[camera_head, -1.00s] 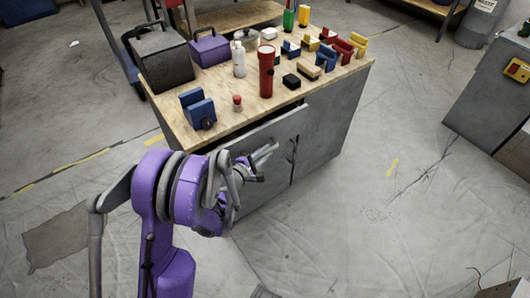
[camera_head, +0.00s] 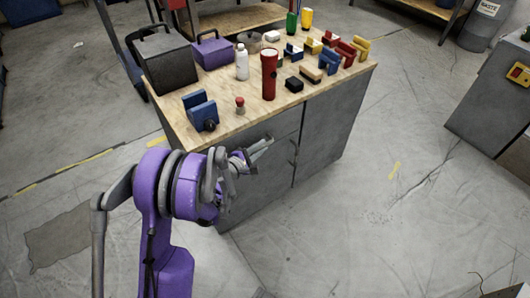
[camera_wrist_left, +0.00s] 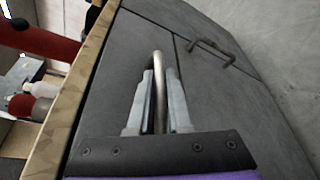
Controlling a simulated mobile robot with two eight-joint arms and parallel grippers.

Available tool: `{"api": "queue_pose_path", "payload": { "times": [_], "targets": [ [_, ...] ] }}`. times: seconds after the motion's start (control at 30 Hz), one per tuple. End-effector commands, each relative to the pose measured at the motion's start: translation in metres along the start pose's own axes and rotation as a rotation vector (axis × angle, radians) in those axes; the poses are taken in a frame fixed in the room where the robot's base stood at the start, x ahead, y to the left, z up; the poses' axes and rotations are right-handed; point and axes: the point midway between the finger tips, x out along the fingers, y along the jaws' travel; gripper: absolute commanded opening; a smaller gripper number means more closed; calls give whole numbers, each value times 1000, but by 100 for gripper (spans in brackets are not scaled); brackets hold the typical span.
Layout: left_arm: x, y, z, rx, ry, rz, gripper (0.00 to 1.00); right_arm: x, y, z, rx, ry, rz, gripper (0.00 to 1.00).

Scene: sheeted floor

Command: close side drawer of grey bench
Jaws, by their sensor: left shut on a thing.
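The grey bench (camera_head: 330,115) has a wooden top and stands in the middle of the head view. Its side drawer front (camera_head: 285,125) sits under the tabletop edge and looks flush or nearly flush with the bench face. My left gripper (camera_head: 264,145) is at this front. In the left wrist view the gripper (camera_wrist_left: 156,95) is shut on the curved metal drawer handle (camera_wrist_left: 159,70), with a finger on each side. The drawer front (camera_wrist_left: 110,75) shows behind the fingers. My arm hides part of the bench's lower left. My right gripper is not in view.
The benchtop holds a black toolbox (camera_head: 163,60), a purple box (camera_head: 212,52), a red flashlight (camera_head: 268,78), a blue vise (camera_head: 199,110) and other small items. A dark door handle (camera_wrist_left: 211,52) is beside the drawer. The floor (camera_head: 350,230) in front is clear.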

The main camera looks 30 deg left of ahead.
Motion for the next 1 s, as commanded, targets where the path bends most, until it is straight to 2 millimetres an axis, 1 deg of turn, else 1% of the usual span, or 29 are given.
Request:
{"api": "queue_pose_path", "payload": {
  "times": [0.03,0.2,0.23,0.3,0.4,0.67,0.77,0.87,1.0],
  "targets": [
    [1,3,-4,0,8,5,0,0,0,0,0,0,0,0],
    [1,4,-5,0,11,7,0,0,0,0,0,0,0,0],
    [1,4,-5,0,12,8,19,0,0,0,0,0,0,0],
    [1,4,-5,0,12,8,32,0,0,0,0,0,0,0],
    [1,4,-4,0,11,7,47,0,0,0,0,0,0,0],
    [0,3,-3,0,8,5,47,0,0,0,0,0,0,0],
    [-5,3,-3,0,8,5,47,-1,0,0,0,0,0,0],
    [-18,3,-3,1,8,5,47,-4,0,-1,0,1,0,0],
    [-47,4,-3,1,10,7,47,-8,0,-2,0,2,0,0]
  ]
}}
